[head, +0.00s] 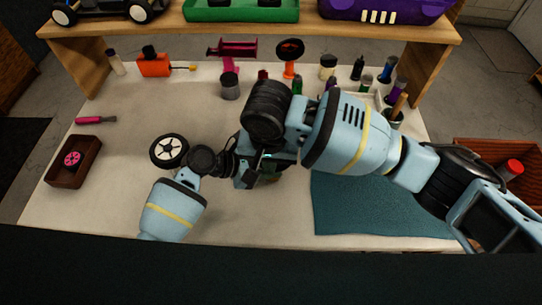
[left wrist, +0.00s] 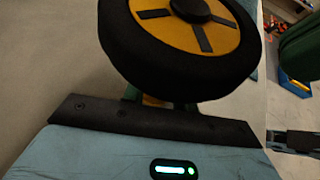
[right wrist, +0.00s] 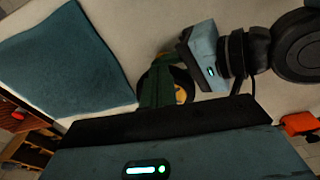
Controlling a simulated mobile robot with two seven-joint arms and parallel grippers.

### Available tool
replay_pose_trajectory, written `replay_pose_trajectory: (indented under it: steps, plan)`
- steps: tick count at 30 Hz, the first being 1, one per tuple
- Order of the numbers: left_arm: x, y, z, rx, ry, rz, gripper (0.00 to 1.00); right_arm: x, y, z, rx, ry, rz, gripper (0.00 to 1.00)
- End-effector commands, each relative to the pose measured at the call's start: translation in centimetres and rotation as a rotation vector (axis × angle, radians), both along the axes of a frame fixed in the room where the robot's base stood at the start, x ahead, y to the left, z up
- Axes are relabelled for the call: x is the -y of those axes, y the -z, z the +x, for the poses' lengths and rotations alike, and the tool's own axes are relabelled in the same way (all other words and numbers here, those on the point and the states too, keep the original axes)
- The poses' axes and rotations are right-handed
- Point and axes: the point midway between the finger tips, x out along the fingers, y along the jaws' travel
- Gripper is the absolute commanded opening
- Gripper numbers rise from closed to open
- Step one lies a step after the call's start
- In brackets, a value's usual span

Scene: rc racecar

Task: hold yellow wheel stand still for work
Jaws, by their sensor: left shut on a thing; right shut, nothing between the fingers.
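The yellow wheel (left wrist: 205,30), with a black tyre and dark spokes, fills the top of the left wrist view. Green and yellow bits of its stand (left wrist: 132,93) show below it. In the right wrist view the green stand (right wrist: 153,92) is on the table with the yellow wheel (right wrist: 181,95) partly hidden behind it. My left gripper (head: 250,172) is shut on the stand, beside the wheel, and it also shows in the right wrist view (right wrist: 205,72). My right gripper (head: 277,160) is shut and empty, close to the stand. Both grippers' fingertips are mostly hidden.
A white-hubbed wheel (head: 169,150) lies left of my left gripper. A wooden box with a pink wheel (head: 73,158) is at the left. A teal mat (head: 370,205) lies at right. Bottles and tools line the back beneath a wooden shelf (head: 290,28).

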Motion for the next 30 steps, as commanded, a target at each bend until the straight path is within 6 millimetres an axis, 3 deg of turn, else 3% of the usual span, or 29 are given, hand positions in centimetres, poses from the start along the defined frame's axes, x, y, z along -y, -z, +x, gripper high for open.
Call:
replay_pose_trajectory:
  steps: [3,16,30]
  plan:
    - [-0.1,0.0,0.1,0.001,-0.002,0.0,0.08,-0.1,-0.4,-0.8,0.002,0.001,0.002,0.0]
    - [-0.2,0.0,0.1,0.001,-0.004,0.002,0.08,-0.1,-1.3,-0.8,0.003,0.001,0.003,0.0]
    - [-0.2,0.0,0.1,0.001,-0.004,0.003,0.08,-0.2,-9.8,-1.7,0.004,-0.001,0.004,0.0]
